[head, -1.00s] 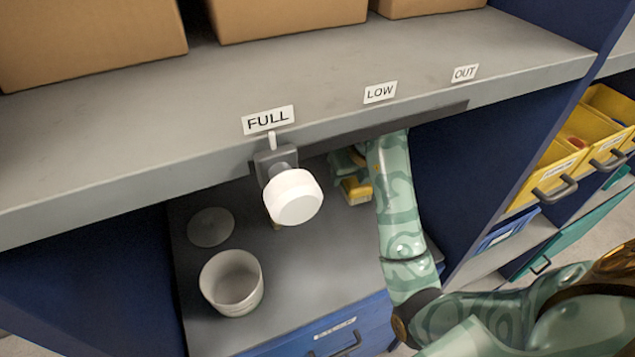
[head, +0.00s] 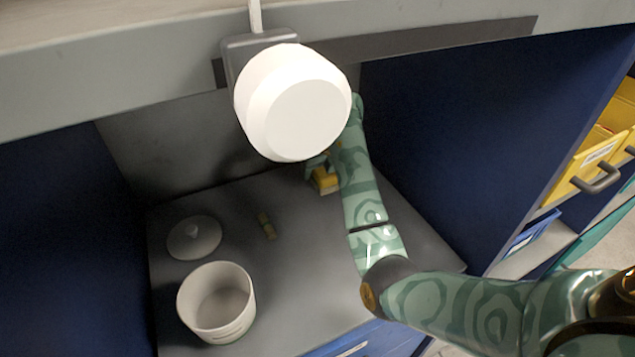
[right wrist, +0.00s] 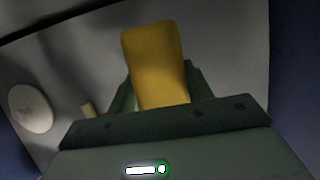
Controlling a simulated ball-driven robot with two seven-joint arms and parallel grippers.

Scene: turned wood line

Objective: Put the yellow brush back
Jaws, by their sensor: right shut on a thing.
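The yellow brush (head: 325,181) shows below the white knob in the head view, at the back of the lower shelf. My right gripper (head: 318,166) is shut on it; the knob is close to the gripper in the picture and hides part of that area. In the right wrist view the yellow block of the brush (right wrist: 155,62) stands up between my gripper's fingers (right wrist: 160,94). I cannot tell whether the brush touches the shelf. My left gripper is in neither view.
The grey lower shelf (head: 310,270) holds an open white pot (head: 218,302), a round lid (head: 194,237) and a small tan piece (head: 267,227). The large white knob (head: 292,103) hangs from the upper shelf edge (head: 130,62). A blue side panel (head: 470,130) stands at right.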

